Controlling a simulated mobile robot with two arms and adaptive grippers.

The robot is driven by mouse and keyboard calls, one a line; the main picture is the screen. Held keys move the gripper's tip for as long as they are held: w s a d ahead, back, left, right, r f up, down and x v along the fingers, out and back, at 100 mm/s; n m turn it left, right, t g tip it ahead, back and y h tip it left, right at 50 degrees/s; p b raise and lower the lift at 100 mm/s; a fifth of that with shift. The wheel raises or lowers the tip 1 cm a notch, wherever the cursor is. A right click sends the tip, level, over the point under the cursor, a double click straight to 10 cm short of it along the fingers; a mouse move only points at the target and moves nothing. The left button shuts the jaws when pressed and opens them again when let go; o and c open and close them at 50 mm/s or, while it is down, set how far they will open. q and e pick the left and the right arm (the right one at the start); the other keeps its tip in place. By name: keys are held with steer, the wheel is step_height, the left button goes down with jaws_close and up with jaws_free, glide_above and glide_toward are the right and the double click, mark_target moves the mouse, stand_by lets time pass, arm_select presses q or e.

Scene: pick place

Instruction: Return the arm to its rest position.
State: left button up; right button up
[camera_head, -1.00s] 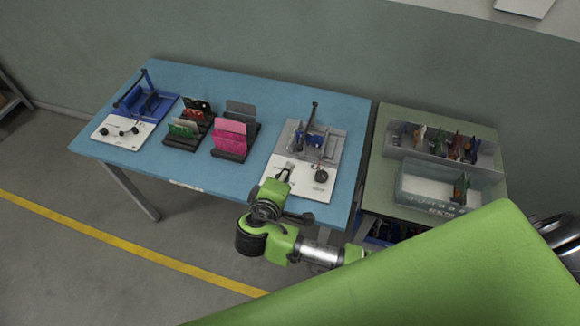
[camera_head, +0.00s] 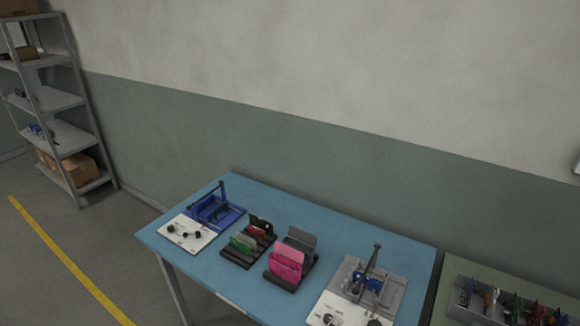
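Neither of my arms nor either gripper shows in the head view now. The blue table (camera_head: 215,268) stands low in the picture. On it are a blue fixture (camera_head: 214,207) with a white panel (camera_head: 188,233) at the left. Black holders with green and red pieces (camera_head: 250,240) and with pink and grey plates (camera_head: 288,262) stand in the middle. A grey fixture (camera_head: 368,285) with a blue part and an upright dark lever is at the right, its white panel cut off by the bottom edge.
A green-topped table (camera_head: 460,262) with a grey bin of several coloured parts (camera_head: 490,302) is at the lower right, partly cut off. A metal shelf (camera_head: 60,100) with boxes stands at the far left. A yellow floor line (camera_head: 70,262) runs over bare floor at left.

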steer(key=s+d+f+m+g+y, duration=0.35)
steer(key=s+f+g, duration=0.2)
steer(key=s, duration=0.45)
steer(key=s+d+r+m+y, duration=0.3)
steer(key=s+d+y, duration=0.1)
steer(key=s, duration=0.5)
step_height(320, 180, down, 33)
steer(key=s+g+b, duration=0.2)
steer(key=s+b, duration=0.1)
steer(key=b, duration=0.2)
steer(key=s+d+f+g+b, duration=0.1)
steer(key=s+d+f+b, duration=0.1)
steer(key=s+f, duration=1.4)
steer(key=shift+d+f+b, duration=0.4)
steer(key=shift+d+f, duration=0.15)
steer(key=shift+f, duration=0.2)
steer(key=shift+n+h, duration=0.25)
